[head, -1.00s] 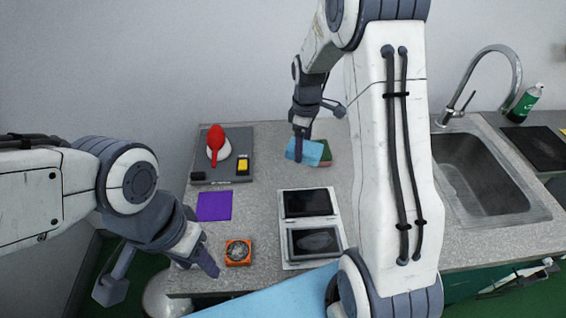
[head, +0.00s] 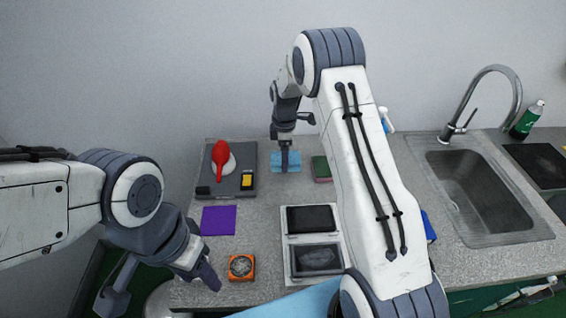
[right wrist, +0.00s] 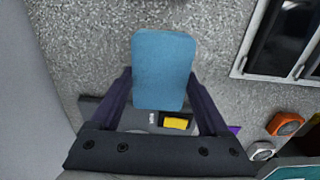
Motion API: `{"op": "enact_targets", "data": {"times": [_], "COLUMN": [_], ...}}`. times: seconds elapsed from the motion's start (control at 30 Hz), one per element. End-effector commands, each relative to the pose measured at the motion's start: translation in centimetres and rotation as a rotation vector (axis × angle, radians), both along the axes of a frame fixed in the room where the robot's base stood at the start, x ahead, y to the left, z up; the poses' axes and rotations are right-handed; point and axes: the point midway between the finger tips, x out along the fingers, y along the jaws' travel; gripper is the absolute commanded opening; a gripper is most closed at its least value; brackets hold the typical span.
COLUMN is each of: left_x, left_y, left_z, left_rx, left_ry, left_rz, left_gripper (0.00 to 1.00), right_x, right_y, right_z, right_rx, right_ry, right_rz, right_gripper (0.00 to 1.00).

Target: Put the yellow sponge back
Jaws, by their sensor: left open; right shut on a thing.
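My right gripper (head: 285,165) is shut on a flat light-blue pad (head: 293,162). The pad also shows between the fingers in the right wrist view (right wrist: 163,68). A small yellow block (head: 247,181) sits in a dark slot of the grey tray (head: 233,190), left of my right gripper. It also shows in the right wrist view (right wrist: 175,123); I cannot tell whether it is a sponge. A green-topped block with a reddish side (head: 321,168) lies on the counter just right of the blue pad. My left gripper (head: 210,281) is open and empty at the counter's front left.
The tray also holds a red item (head: 222,160) on a white round piece. A purple square (head: 218,220), an orange fan-like unit (head: 241,267) and a white frame with two dark panels (head: 291,262) lie in front. A sink (head: 480,195) is at the right.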

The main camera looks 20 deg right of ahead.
Motion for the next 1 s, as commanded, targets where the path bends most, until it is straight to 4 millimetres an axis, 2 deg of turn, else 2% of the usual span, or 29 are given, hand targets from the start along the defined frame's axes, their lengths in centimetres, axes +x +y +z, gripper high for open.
{"op": "enact_targets", "data": {"times": [0.13, 0.4, 0.8, 0.83, 0.87, 1.0], "left_x": [0.0, 0.0, 0.0, 0.0, 0.0, 0.0], "left_y": [0.0, 0.0, 0.0, 0.0, 0.0, 0.0], "left_z": [0.5, 1.8, 1.3, 1.4, 1.5, 1.5], "left_rx": [0.0, 0.0, 0.0, 0.0, 0.0, 0.0], "left_ry": [0.0, 0.0, 0.0, 0.0, 0.0, 0.0], "left_rz": [0.0, 0.001, 0.001, 0.001, 0.001, 0.001], "left_gripper": [0.5, 0.5, 0.5, 0.5, 0.5, 0.5], "right_x": [0.4, 0.4, 0.4, 0.4, 0.4, 0.4], "right_y": [0.4, 0.4, 0.3, 0.3, 0.3, 0.3], "right_z": [-0.8, -4.2, -4.9, -4.7, -4.7, -4.7], "right_rx": [0.0, 0.0, 0.0, 0.0, 0.0, 0.0], "right_ry": [0.001, 0.001, -0.001, -0.001, -0.001, -0.001], "right_rz": [0.0, -0.001, -0.001, -0.001, -0.001, -0.001], "right_gripper": [0.35, 0.35, 0.35, 0.91, 1.0, 1.0]}}
